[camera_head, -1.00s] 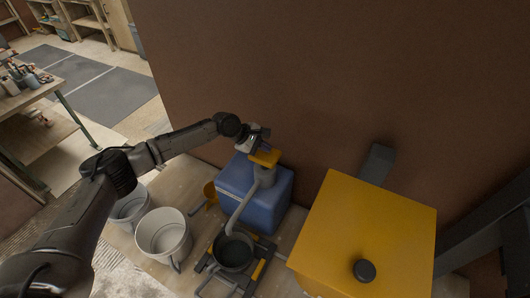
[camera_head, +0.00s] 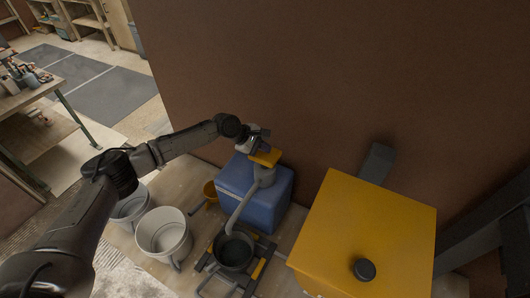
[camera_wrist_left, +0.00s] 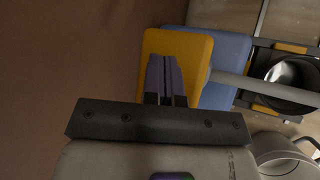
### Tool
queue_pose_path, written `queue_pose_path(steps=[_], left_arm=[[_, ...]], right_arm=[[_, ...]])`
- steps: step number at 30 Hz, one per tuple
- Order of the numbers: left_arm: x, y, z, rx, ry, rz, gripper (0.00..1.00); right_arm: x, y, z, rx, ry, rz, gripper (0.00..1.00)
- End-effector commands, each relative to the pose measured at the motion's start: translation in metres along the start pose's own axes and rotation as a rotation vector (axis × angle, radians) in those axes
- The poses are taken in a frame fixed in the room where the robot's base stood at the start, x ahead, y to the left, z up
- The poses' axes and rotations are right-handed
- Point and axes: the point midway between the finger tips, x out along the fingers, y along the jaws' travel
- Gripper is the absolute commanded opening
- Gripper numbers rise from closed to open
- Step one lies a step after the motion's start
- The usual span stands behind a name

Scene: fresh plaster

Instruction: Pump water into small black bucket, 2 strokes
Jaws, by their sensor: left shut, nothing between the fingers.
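The pump is a blue container (camera_head: 262,206) with a grey spout pipe (camera_head: 243,207) and a yellow pump head (camera_head: 265,158) on top. My left gripper (camera_head: 262,140) is at the yellow head; in the left wrist view its shut fingers (camera_wrist_left: 164,78) lie over the yellow head (camera_wrist_left: 190,50) with nothing between them. Whether they touch it, I cannot tell. The small black bucket (camera_head: 235,252) stands under the spout's end, in front of the blue container; it also shows in the left wrist view (camera_wrist_left: 289,82). Its contents are too dark to read. My right gripper does not show.
Two whitish buckets (camera_head: 163,234) (camera_head: 130,207) stand left of the black one. A small orange-brown container (camera_head: 210,191) is beside the blue container. A large yellow box (camera_head: 365,230) with a black knob fills the right. A brown wall (camera_head: 330,80) rises behind.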

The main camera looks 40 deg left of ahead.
Motion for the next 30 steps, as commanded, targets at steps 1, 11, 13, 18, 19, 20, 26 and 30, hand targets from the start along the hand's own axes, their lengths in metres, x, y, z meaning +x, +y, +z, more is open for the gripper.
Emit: queue_pose_path(steps=[1,11,13,18,19,20,26,30], left_arm=[[0.0011,-0.0011,-0.0010,0.000,0.001,-0.001,0.00],[0.0040,-0.0033,-0.0032,-0.001,0.001,-0.001,0.00],[0.0046,-0.0038,-0.0036,-0.001,0.001,-0.002,0.00],[0.0059,-0.0048,-0.0047,-0.001,0.001,-0.002,0.00],[0.0062,-0.0050,-0.0049,-0.001,0.001,-0.002,0.00],[0.0065,-0.0052,-0.0050,-0.001,0.001,-0.002,0.00],[0.0081,-0.0064,-0.0062,0.000,0.001,-0.002,0.00],[0.0092,-0.0073,-0.0070,0.000,0.001,-0.002,0.00]], right_arm=[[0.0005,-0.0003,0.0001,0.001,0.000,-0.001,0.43],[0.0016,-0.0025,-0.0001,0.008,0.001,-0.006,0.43],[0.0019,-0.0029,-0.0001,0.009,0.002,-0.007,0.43],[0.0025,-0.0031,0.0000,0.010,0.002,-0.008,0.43],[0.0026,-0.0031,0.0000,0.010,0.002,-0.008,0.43],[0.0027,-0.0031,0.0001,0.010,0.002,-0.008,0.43],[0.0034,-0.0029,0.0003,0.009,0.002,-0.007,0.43],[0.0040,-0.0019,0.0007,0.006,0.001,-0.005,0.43]])
